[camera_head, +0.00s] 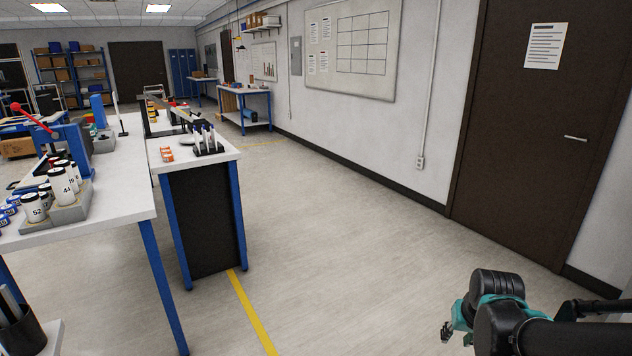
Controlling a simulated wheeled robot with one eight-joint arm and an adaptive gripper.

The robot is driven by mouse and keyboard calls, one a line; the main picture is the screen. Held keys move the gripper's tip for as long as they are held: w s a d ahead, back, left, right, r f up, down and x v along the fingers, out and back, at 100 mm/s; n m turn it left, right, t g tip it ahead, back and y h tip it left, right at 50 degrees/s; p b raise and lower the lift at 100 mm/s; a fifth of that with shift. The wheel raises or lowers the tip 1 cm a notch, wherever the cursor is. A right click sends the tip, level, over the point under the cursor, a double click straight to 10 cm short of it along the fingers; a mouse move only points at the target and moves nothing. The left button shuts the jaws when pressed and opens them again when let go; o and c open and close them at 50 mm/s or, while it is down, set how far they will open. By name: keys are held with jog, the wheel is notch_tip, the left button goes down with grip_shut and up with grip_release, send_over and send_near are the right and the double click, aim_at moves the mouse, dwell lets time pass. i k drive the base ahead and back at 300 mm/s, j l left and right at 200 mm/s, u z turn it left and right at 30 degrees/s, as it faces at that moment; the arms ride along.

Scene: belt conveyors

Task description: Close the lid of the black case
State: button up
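I cannot make out a black case or its lid for certain in the head view. A dark upright shape (146,116) stands on the middle bench, too small and partly covered to identify. My gripper (447,332) is at the lower right, at the end of my black and teal arm, over open floor and well apart from the benches. Only its small tip shows, so I cannot tell whether it is open or shut. I see nothing held in it.
A white bench (110,222) at left bears labelled jars (62,184) in a grey tray and a red-handled press. The middle bench (225,152) holds a black rack of white tubes and orange pieces. A black cup (22,334) is at lower left. The floor (340,235) between benches and door is clear.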

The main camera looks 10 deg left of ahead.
aim_at(83, 124)
jog(key=i+j+u, duration=0.2)
jog(key=i+u, duration=0.6)
jog(key=i, duration=0.2)
jog(key=i+l+u, duration=0.1)
jog(key=i+u, duration=0.3)
jog(key=i+l+u, duration=0.3)
jog(key=i+u, duration=0.15)
jog(key=i, duration=0.15)
jog(key=i+u, duration=0.45)
jog(key=i, duration=0.15)
jog(key=i+l+u, duration=0.3)
jog(key=i+u, duration=0.15)
jog(key=i+l+z, duration=0.35)
jog(key=l, duration=0.25)
jog(key=i+l, duration=0.05)
